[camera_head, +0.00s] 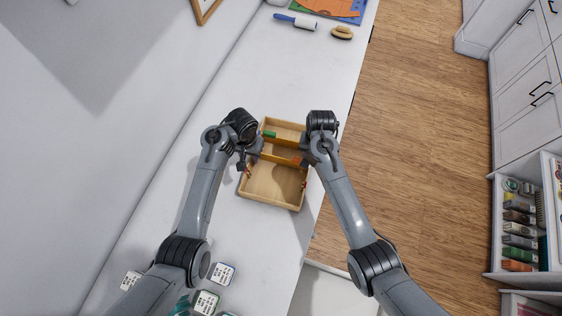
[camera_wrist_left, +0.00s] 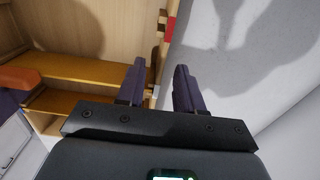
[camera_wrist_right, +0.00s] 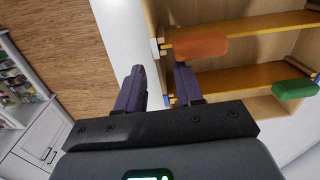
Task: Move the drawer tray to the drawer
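The drawer tray (camera_head: 271,204) is a light wooden box with orange-brown dividers, lying on the white counter. It holds a green piece (camera_head: 269,134) and an orange piece (camera_head: 297,160); these also show in the right wrist view, green (camera_wrist_right: 295,88) and orange (camera_wrist_right: 201,47). My left gripper (camera_head: 246,164) is at the tray's left side, its two dark fingers (camera_wrist_left: 158,88) apart with the wall's edge showing between them. My right gripper (camera_wrist_right: 158,88) is at the right side, fingers apart, with the wall's edge between them. I cannot tell whether the fingers touch the walls.
Small labelled boxes (camera_head: 222,273) lie on the near counter. A lint roller (camera_head: 297,22) and a brush (camera_head: 342,33) lie at the far end. A pale panel (camera_head: 335,289) shows below the counter's near right edge. White cabinets (camera_head: 525,105) stand across the open wooden floor (camera_head: 420,130).

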